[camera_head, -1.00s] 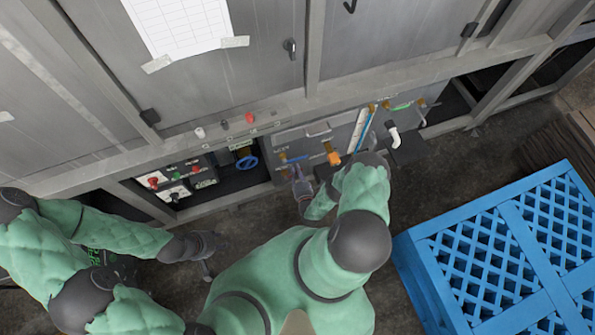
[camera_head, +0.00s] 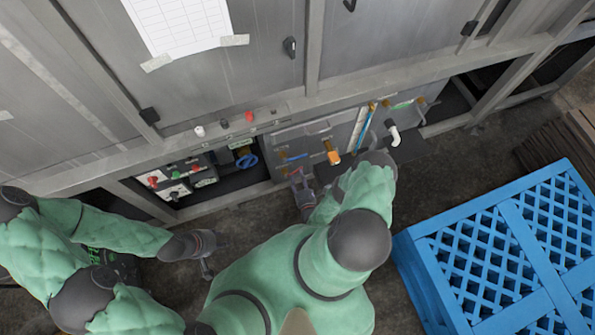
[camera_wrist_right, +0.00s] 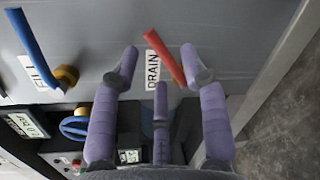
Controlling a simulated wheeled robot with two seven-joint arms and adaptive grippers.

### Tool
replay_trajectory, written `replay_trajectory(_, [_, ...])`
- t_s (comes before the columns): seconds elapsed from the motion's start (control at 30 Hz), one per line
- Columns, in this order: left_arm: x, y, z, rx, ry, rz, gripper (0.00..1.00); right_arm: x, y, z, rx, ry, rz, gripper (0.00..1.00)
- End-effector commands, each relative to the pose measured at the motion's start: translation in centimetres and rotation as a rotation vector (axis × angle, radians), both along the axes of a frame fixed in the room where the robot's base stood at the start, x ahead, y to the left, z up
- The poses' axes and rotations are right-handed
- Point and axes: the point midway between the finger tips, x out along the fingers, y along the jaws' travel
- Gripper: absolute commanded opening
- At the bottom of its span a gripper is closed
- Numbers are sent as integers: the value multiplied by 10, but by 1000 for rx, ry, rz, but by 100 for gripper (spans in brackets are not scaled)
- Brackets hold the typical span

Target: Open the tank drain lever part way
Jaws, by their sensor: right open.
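The red drain lever (camera_wrist_right: 166,58) slants beside a white DRAIN label (camera_wrist_right: 152,74) on the grey tank panel in the right wrist view. My right gripper (camera_wrist_right: 160,55) is open, with its purple fingers spread around the lever. The lever's lower end is close to the right-hand finger; I cannot tell whether they touch. In the head view my right gripper (camera_head: 303,190) is at the low panel, partly hidden by my forearm, and the red lever is hard to make out. My left gripper (camera_head: 206,255) hangs away from the panel; its fingers are unclear.
A blue lever (camera_wrist_right: 37,48) with a brass fitting and a FILL label (camera_wrist_right: 33,72) is left of the drain lever. A blue handwheel (camera_head: 247,161) is further left. A white pipe (camera_head: 394,134) is at right. A blue pallet (camera_head: 410,250) stands on the floor at right.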

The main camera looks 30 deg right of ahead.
Motion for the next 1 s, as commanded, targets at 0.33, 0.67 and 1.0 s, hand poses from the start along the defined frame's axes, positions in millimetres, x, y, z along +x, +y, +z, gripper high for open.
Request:
replay_trajectory(0.33, [0,0,0,0,0,0,40,-59,20,8,1,1,-4,45])
replay_trajectory(0.67, [0,0,0,0,0,0,40,-72,26,11,0,-1,1,45])
replay_trajectory(1.0, [0,0,0,0,0,0,40,-72,26,11,0,-1,1,45])
